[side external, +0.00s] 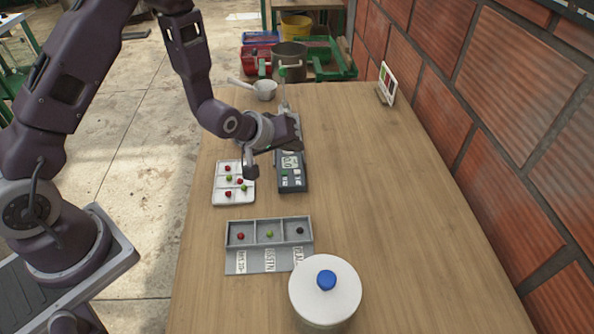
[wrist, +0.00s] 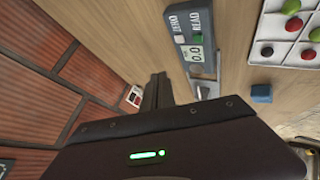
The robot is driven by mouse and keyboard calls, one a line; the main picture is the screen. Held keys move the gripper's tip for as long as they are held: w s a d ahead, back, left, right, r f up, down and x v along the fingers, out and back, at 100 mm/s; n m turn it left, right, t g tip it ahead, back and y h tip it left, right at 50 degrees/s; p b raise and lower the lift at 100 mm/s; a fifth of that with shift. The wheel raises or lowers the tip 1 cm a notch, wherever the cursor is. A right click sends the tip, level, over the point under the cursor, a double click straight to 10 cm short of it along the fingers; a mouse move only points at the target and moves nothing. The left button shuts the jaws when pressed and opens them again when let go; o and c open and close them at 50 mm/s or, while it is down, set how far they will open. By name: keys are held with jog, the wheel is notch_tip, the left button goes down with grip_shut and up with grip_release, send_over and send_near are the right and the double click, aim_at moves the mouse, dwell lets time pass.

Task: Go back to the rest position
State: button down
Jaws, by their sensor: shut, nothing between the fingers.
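My gripper (side external: 296,140) hangs above the table near the dark grey digital meter (side external: 291,172) in the side external view. In the wrist view my gripper's dark fingers (wrist: 157,85) are together with nothing between them. The meter, with its display and buttons, lies beyond the fingers in the wrist view (wrist: 194,40). My gripper and wrist hide part of the meter's far end in the side external view.
A white tray (side external: 219,196) with red and green berries sits left of the meter. A grey three-compartment sorter (side external: 269,260) and a white blue-knobbed lid (side external: 343,289) are nearer the camera. A small blue block (wrist: 261,93) shows in the wrist view.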

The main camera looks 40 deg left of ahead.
dwell(0.3)
jog(key=s+a+r+m+g, duration=0.1)
jog(key=s+r+m, duration=0.1)
jog(key=s+r, duration=0.55)
jog(key=s+r+m+g, duration=0.1)
jog(key=s+r+m, duration=0.25)
jog(key=r, duration=0.75)
jog(key=s+r+m, duration=0.1)
jog(key=s+r, duration=0.1)
jog(key=s, duration=0.8)
jog(key=s+a+r+m+g, duration=0.1)
jog(key=s+r+m, duration=0.1)
jog(key=s, duration=0.8)
jog(key=shift+r+g, duration=0.25)
jog(key=shift+g, duration=0.05)
